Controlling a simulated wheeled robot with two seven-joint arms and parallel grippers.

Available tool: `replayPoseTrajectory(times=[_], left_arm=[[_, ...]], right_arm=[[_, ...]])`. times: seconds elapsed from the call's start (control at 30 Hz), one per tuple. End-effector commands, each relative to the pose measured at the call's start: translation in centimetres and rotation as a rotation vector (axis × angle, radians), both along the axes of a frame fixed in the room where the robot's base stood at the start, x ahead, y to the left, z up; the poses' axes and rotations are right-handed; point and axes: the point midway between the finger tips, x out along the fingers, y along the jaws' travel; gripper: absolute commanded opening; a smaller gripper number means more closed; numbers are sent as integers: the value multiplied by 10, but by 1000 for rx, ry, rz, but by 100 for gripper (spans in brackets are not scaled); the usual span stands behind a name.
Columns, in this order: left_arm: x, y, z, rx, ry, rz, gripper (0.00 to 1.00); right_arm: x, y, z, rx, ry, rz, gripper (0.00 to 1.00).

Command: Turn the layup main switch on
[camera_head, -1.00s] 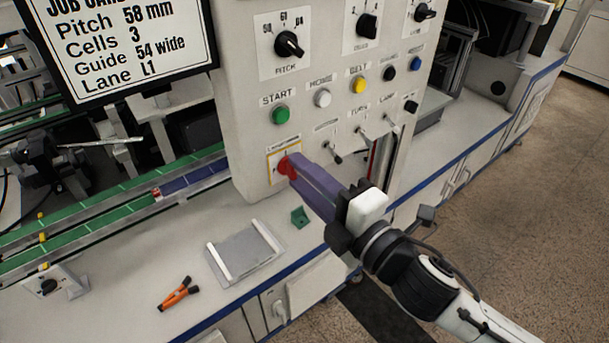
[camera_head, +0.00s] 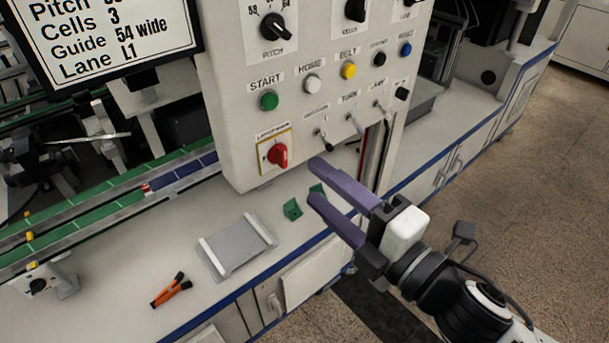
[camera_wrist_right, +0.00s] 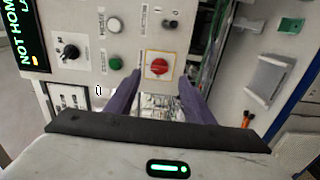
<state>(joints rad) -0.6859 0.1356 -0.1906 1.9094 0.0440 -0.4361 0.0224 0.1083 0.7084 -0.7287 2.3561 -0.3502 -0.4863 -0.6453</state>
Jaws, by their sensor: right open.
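The main switch is a red rotary knob (camera_head: 277,155) on a yellow-edged plate, low on the white control panel (camera_head: 235,120). It also shows in the right wrist view (camera_wrist_right: 158,67), ahead of and between the fingers. In the head view its handle looks tilted; the plate's label is too small to read. My right gripper (camera_head: 315,180) is open and empty, its purple fingers apart, to the right of the knob and not touching it. It also shows in the right wrist view (camera_wrist_right: 160,88). My left gripper is in neither view.
Green START (camera_head: 269,101), white HOME (camera_head: 313,84) and yellow BELT (camera_head: 348,70) buttons sit above the knob. Toggle switches (camera_head: 325,141) stick out to its right. A grey tray (camera_head: 238,250), orange-handled tool (camera_head: 170,291) and green brackets (camera_head: 292,209) lie on the bench below.

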Motion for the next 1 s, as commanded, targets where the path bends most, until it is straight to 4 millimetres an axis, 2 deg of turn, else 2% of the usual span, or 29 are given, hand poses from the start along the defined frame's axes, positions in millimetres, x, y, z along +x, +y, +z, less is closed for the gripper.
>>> replayPoseTrajectory(times=[0.1, 0.23, 0.8, 0.9, 0.97, 1.0], left_arm=[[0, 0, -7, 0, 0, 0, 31], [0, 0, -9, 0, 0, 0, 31], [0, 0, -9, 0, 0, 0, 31], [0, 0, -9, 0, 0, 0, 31], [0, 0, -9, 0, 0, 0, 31], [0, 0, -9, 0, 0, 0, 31]], right_arm=[[-16, -11, -3, -1, 3, 0, 48], [-24, -17, -1, -1, 1, 0, 48], [-26, -19, 0, 3, 3, -1, 48], [-22, -22, -14, 49, 63, -24, 48], [-16, -28, -34, 116, 150, -59, 48], [-12, -33, -54, 180, 231, -95, 48]])
